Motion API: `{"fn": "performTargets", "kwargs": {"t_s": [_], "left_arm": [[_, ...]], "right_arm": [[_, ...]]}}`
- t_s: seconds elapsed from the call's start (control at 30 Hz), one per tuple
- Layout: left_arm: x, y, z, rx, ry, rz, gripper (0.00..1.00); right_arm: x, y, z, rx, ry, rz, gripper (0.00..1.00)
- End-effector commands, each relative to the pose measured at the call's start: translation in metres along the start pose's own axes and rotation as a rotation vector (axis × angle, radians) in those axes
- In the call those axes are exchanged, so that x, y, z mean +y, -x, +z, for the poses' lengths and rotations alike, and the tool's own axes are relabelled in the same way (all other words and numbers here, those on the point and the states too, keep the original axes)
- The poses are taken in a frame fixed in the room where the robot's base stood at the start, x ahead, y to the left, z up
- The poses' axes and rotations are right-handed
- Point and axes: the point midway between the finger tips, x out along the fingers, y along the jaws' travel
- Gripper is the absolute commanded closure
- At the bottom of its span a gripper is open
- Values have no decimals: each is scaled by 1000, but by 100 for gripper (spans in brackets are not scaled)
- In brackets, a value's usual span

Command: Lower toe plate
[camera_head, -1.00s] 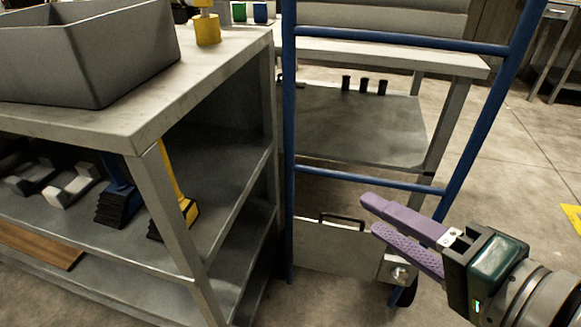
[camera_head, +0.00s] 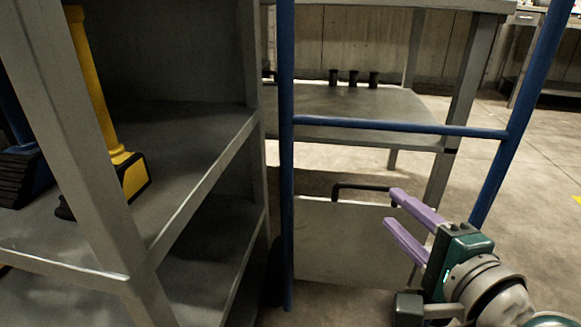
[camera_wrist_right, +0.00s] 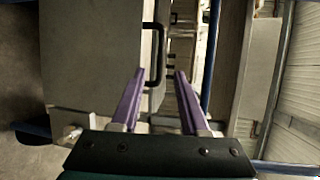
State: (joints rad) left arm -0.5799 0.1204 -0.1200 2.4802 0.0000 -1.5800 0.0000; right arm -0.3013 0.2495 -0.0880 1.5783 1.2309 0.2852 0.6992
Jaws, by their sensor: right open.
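The toe plate (camera_head: 340,245) is a flat pale grey panel standing upright, folded up at the foot of a blue hand truck (camera_head: 400,127). A black bar handle (camera_head: 362,186) stands along its top edge. My right gripper (camera_head: 393,207) has purple fingers, is open and sits at the handle's right end. In the right wrist view, the plate (camera_wrist_right: 95,60) fills the left side. The handle (camera_wrist_right: 154,55) lies just ahead of and between the open fingers (camera_wrist_right: 159,72); contact cannot be told. My left gripper is not in view.
A grey metal shelf unit (camera_head: 205,165) stands close on the left, with yellow (camera_head: 103,100) and blue tools on it. Concrete floor is open at the right.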

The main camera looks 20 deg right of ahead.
Motion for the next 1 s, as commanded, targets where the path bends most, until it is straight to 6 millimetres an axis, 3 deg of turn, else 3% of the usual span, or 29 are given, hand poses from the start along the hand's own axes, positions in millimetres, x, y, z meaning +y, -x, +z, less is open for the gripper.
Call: {"fn": "performTargets", "kwargs": {"t_s": [0.1, 0.3, 0.73, 1.0], "left_arm": [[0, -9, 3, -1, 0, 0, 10], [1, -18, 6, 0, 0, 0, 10], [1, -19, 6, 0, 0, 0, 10], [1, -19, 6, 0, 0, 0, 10]], "right_arm": [[2, -26, 0, 0, -3, -3, 55], [2, -56, 0, 0, 0, -1, 55], [1, -68, 1, -2, 1, 2, 55], [1, -67, 1, -2, 1, 2, 86]]}}
